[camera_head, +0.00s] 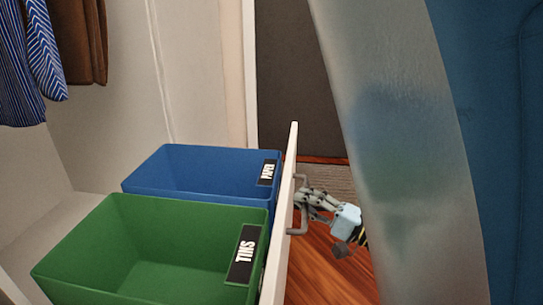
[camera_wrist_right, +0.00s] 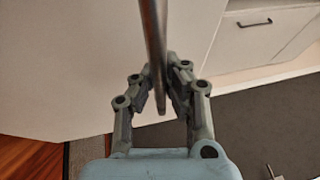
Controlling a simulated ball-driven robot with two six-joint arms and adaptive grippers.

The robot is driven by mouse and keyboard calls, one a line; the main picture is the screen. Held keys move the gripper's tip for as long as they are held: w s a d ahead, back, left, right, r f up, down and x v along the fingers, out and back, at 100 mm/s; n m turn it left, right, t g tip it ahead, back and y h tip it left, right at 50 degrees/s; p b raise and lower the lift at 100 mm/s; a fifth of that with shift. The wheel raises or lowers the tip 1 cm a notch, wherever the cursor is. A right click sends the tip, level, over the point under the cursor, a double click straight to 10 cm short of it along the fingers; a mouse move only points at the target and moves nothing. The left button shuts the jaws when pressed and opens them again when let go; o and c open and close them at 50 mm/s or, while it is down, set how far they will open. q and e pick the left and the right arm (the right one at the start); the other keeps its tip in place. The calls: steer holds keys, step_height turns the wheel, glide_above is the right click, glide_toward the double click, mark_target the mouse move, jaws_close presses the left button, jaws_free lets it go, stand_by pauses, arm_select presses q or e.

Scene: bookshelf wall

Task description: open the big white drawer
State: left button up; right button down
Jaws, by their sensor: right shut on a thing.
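The white drawer's front panel (camera_head: 286,215) shows nearly edge-on in the head view. The drawer stands pulled out, with a blue bin (camera_head: 150,178) and a green bin (camera_head: 110,240) behind its front. A grey bar handle (camera_head: 299,231) is on the outer face; it also shows in the right wrist view (camera_wrist_right: 154,40). My right gripper (camera_head: 304,198) is at the handle, and its fingers (camera_wrist_right: 162,92) are shut around the bar in the wrist view. The drawer's inside walls are mostly hidden by the bins. My left gripper is out of view.
The bins carry labels reading PAPER and TINS. Clothes (camera_head: 50,50) hang at upper left. A curved, translucent grey surface (camera_head: 400,130) covers much of the right side. Wooden floor (camera_head: 325,270) shows beside the drawer front. Another drawer with a dark handle (camera_wrist_right: 254,22) shows in the wrist view.

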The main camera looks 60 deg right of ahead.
steer(key=shift+s+d+f, duration=0.1)
steer(key=shift+s+d, duration=0.1)
steer(key=shift+s, duration=0.35)
steer(key=shift+s+d+f, duration=0.1)
steer(key=shift+s+d, duration=0.1)
steer(key=shift+s, duration=0.35)
steer(key=c, duration=1.3)
jaws_free()
steer(key=shift+w+r, duration=0.1)
steer(key=shift+c, duration=0.2)
steer(key=s+f, duration=0.2)
steer(key=s, duration=1)
steer(key=shift+w+f, duration=0.1)
